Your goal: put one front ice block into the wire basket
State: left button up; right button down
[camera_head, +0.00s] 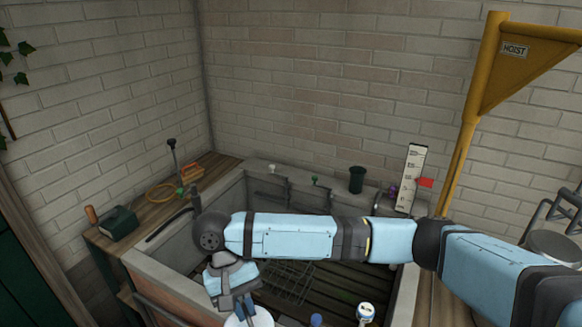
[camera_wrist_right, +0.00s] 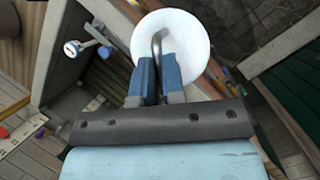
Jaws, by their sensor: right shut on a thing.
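My right gripper (camera_head: 243,308) points down near the front left wall of the stone trough, at the bottom of the head view. In the right wrist view its blue fingers (camera_wrist_right: 160,68) are shut on the grey bent handle (camera_wrist_right: 157,42) of a white round disc (camera_wrist_right: 185,42). The disc's edge (camera_head: 250,320) also shows at the bottom of the head view. The wire basket (camera_head: 288,284) sits inside the trough, partly hidden behind my right arm. I cannot make out an ice block for certain. My left gripper is not in view.
The stone trough (camera_head: 141,270) has a slatted floor (camera_head: 345,285). A white-faced dial (camera_head: 365,312) and a blue cap (camera_head: 316,320) stand near the front. A dark box (camera_head: 118,222) is on the left ledge. A black cup (camera_head: 356,180) and white gauge board (camera_head: 411,180) stand behind.

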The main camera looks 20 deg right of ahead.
notch_tip(320, 180, up, 4)
jog(key=p, duration=0.2)
jog(key=shift+p, duration=0.35)
jog(key=shift+s+f, duration=0.1)
jog(key=shift+f, duration=0.05)
